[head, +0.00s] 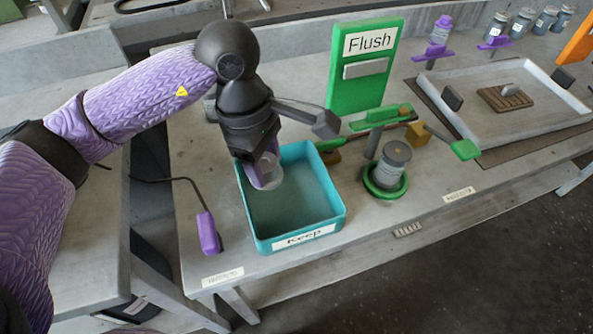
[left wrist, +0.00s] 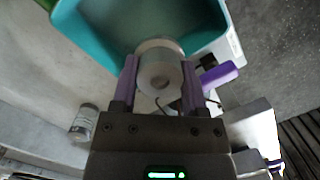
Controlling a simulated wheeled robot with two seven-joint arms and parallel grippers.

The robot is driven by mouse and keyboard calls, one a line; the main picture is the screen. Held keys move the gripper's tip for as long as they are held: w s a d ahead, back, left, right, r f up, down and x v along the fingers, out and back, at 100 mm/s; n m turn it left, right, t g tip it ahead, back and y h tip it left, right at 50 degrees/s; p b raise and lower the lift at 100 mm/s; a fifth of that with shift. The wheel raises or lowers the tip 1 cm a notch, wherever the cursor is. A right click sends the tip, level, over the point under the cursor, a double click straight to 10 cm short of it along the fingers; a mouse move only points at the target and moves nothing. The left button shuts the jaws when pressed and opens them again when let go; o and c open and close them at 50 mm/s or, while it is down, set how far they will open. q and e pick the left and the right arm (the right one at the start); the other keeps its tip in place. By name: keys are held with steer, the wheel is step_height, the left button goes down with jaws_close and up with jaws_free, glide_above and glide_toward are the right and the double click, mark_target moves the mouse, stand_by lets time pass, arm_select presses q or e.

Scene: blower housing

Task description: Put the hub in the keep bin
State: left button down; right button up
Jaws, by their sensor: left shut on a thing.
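My left gripper (head: 264,166) points down at the back left part of the teal keep bin (head: 300,236), whose front carries a "Keep" label. It is shut on a pale grey round hub (head: 268,178). In the left wrist view the hub (left wrist: 160,72) sits between the two purple fingers, its end face with a central hole towards the camera. The bin (left wrist: 95,27) lies beyond it there. The hub appears over the bin's opening; I cannot tell whether its lower end is below the rim. The visible bin floor is empty. My right gripper is not in view.
A green "Flush" panel (head: 365,65) stands behind the bin. A grey canister (head: 390,168) on a green ring stands right of it. A purple-handled tool (head: 208,232) with a cord lies left of the bin. A pale tray (head: 550,116) is farther right.

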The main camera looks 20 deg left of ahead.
arm_select(q)
steer(key=b, duration=0.2)
glide_above(275, 208)
steer(key=f, duration=0.4)
steer(key=shift+w+a, duration=0.2)
steer(key=shift+a, duration=0.1)
steer(key=f+b, duration=0.1)
steer(key=f, duration=0.5)
steer(key=shift+s+f, duration=0.1)
steer(key=shift+s, duration=0.1)
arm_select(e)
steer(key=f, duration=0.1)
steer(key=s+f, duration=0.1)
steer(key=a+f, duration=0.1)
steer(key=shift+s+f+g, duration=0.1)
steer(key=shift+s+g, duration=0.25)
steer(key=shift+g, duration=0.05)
arm_select(q)
steer(key=shift+b, duration=0.3)
steer(key=shift+c, duration=2.4)
jaws_free()
steer(key=shift+o, duration=0.4)
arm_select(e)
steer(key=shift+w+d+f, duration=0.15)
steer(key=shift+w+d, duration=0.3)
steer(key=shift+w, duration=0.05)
